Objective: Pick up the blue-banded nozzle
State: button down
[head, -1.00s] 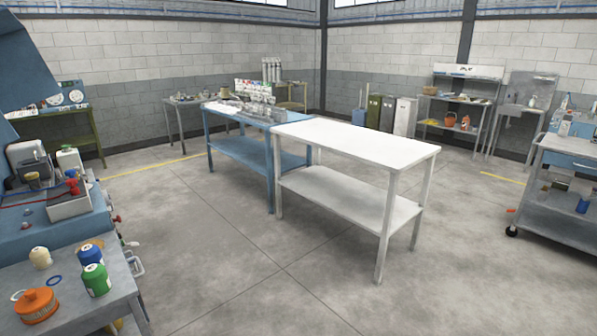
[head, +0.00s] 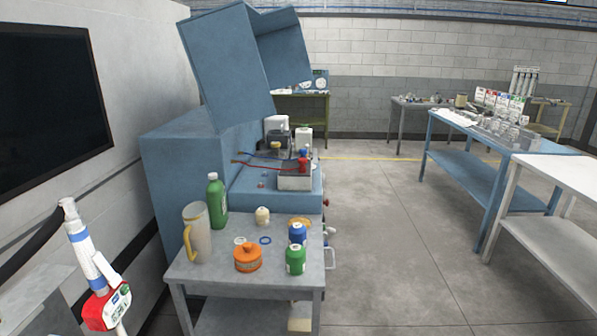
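A grey table (head: 215,279) holds a jug (head: 197,233), green bottle (head: 217,202), orange pot (head: 248,257), blue jar (head: 297,233) and green jar (head: 295,259). A blue cabinet (head: 190,170) stands behind. A wall screen (head: 50,100) hangs left. Floor at centre right is clear.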

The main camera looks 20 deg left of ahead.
aim_at(93, 315)
jog(key=i+j+u, duration=0.1)
jog(key=u, duration=0.4)
jog(key=i+u, duration=0.3)
jog(key=u, duration=0.15)
jog(key=i+l+u, duration=0.15)
jog(key=u, duration=0.35)
jog(key=i+l+u, duration=0.15)
jog(key=i+u, duration=0.15)
jog(key=u, duration=0.2)
jog(key=i+l+u, duration=0.15)
jog(key=i+u, duration=0.25)
jog(key=i+l+u, duration=0.15)
jog(key=u, duration=0.3)
jog(key=j+z, duration=0.1)
jog(key=j, duration=0.3)
jog(key=k+j+z, duration=0.1)
jog(key=j, duration=0.3)
jog(key=k+j+z, duration=0.1)
jog(key=j, duration=0.3)
jog(key=k+j+z, duration=0.1)
jog(key=j, duration=0.3)
jog(key=k+j+z, duration=0.15)
jog(key=j, duration=0.25)
